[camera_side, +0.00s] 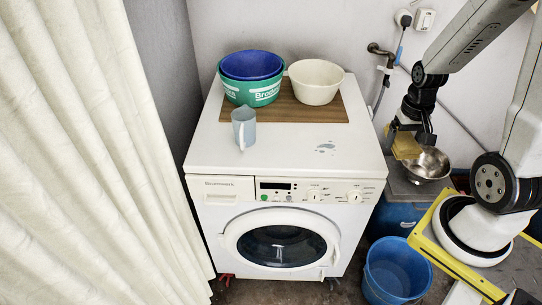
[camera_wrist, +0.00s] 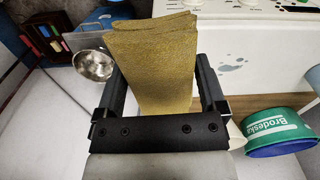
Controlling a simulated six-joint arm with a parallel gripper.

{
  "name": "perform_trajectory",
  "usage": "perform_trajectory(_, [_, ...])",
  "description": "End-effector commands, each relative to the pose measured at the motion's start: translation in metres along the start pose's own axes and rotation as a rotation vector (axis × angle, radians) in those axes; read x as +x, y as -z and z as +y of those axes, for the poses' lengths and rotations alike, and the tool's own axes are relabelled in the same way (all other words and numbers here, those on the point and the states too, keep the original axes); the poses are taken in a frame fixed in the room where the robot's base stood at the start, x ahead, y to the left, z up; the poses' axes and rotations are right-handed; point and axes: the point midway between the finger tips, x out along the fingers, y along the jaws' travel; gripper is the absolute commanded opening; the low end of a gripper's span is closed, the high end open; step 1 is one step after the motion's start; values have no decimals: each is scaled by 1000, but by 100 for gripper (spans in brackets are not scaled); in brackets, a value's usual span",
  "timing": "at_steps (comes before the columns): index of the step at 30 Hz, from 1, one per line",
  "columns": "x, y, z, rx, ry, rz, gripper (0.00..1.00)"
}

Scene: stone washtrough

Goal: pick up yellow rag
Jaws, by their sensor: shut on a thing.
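The yellow rag (camera_wrist: 152,62) is a folded, mustard-coloured cloth. In the wrist view it stands up between the two black fingers of my gripper (camera_wrist: 155,85), which is shut on it. In the side view the rag (camera_side: 406,146) shows at the right of the washing machine, next to the metal bowl. My gripper (camera_side: 412,133) is above it there, and its fingers partly hide the rag. I cannot tell from these views whether the rag touches the surface below.
A metal bowl (camera_side: 428,164) sits close beside the rag on a dark lid. The washing machine (camera_side: 280,180) carries a green tub (camera_side: 252,91) with a blue basin in it, a cream bowl (camera_side: 316,81) and a mug (camera_side: 244,127). A tap (camera_side: 382,52) is on the wall behind. A blue bucket (camera_side: 396,268) stands below.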

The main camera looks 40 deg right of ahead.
Motion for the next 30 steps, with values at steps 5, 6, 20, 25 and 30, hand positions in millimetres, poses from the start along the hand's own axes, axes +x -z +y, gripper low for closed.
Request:
perform_trajectory(5, [-4, -9, 2, -1, 0, 0, 33])
perform_trajectory(6, [-5, -10, 2, -1, 0, 0, 33])
perform_trajectory(20, [-6, -13, 3, -1, 0, -1, 33])
perform_trajectory(25, [-6, -12, 3, -1, 0, 0, 33])
perform_trajectory(30, [-6, -12, 3, -1, 0, 0, 43])
